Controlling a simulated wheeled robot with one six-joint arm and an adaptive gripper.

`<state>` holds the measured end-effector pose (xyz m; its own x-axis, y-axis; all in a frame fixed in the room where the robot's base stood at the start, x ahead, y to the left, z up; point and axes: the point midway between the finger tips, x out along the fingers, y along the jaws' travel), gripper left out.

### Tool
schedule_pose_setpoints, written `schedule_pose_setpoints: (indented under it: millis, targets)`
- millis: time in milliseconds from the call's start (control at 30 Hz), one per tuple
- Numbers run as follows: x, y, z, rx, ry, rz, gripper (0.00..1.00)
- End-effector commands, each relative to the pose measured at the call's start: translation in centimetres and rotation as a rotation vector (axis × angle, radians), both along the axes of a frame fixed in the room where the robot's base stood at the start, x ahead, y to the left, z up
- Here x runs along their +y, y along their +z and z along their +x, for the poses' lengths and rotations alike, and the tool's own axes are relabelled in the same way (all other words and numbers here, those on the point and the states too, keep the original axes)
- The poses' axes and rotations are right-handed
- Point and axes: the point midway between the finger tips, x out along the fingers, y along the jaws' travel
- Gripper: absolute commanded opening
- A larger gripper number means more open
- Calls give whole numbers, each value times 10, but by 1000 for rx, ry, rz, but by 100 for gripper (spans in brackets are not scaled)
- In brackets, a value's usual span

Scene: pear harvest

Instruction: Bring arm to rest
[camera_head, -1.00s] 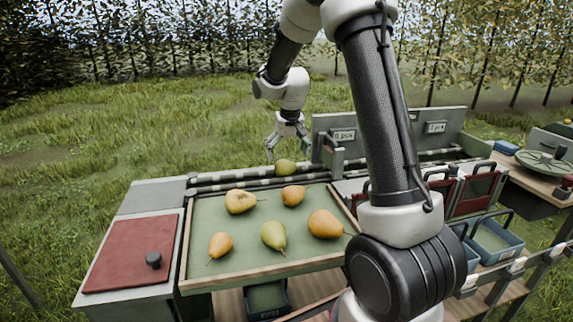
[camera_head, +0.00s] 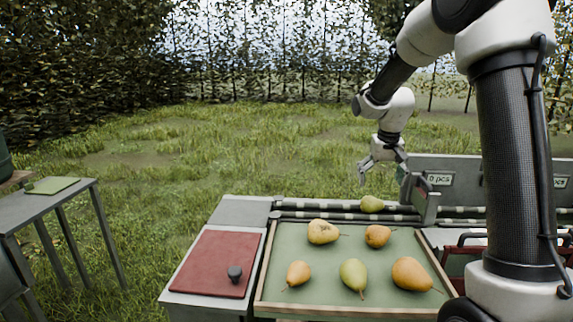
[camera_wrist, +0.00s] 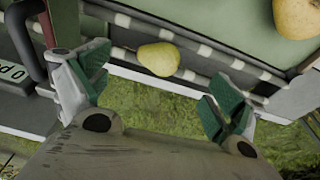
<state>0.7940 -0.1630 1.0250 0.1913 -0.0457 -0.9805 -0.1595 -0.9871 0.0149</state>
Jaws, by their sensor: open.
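My gripper (camera_head: 382,170) is open and empty, above the far edge of the bench. In the wrist view its two green-padded fingers (camera_wrist: 158,95) are spread wide apart. A green-yellow pear (camera_head: 371,204) lies on the striped conveyor strip (camera_head: 330,213) just below the gripper. It also shows in the wrist view (camera_wrist: 159,58), beyond the fingertips and apart from them. Several pears lie in the wood-rimmed green tray (camera_head: 330,240), among them a large orange one (camera_head: 411,273) and a green one (camera_head: 353,275).
A sign plate reading "0 pcs" (camera_head: 440,179) stands upright right of the gripper. A red pad (camera_head: 217,263) with a black knob (camera_head: 235,273) is left of the tray. A grey side table (camera_head: 45,205) stands at far left. Open grass lies behind the bench.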

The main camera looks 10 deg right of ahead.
Motion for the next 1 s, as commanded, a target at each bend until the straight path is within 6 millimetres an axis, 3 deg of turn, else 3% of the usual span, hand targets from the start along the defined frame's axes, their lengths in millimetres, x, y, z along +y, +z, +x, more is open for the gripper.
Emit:
schedule_pose_setpoints:
  millis: [133, 500, 700, 833, 1000]
  targets:
    - [2, -16, -49, 107, 42, 1, 94]
    - [9, 44, -215, 123, 135, 14, 94]
    - [13, 64, -292, 34, 157, 15, 94]
    - [14, 73, -321, -49, 158, 13, 94]
    - [14, 89, -333, -147, 158, 6, 94]
